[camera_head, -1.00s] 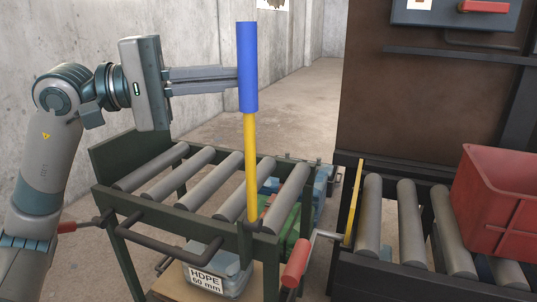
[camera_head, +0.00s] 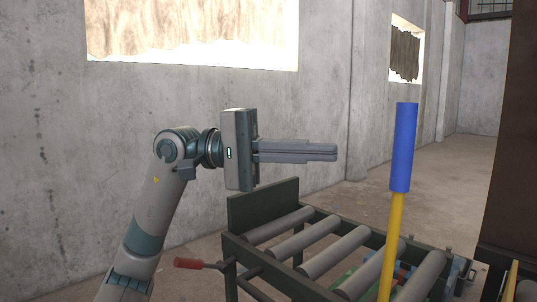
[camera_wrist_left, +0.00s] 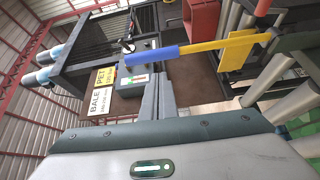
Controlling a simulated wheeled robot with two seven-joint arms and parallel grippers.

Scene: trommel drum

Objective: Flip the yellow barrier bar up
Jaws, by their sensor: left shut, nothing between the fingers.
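The yellow barrier bar (camera_head: 392,240) stands upright, leaning very slightly, with a blue grip (camera_head: 403,148) on its top end. Its foot is cut off by the lower edge of the head view. The bar (camera_wrist_left: 205,46) and blue grip (camera_wrist_left: 152,55) also show in the left wrist view, beyond the fingers. My left gripper (camera_head: 335,152) is shut and empty, level with the blue grip, to its left, with a clear gap between them. Its fingers (camera_wrist_left: 158,92) point towards the grip in the wrist view. My right gripper is not in view.
A green-framed roller table (camera_head: 262,213) stands below the gripper, with a red-handled lever (camera_head: 188,263) at its left. A concrete wall (camera_head: 60,150) is behind. In the wrist view, a red crate (camera_wrist_left: 201,18) and a sign marked BALE PET (camera_wrist_left: 103,90) show.

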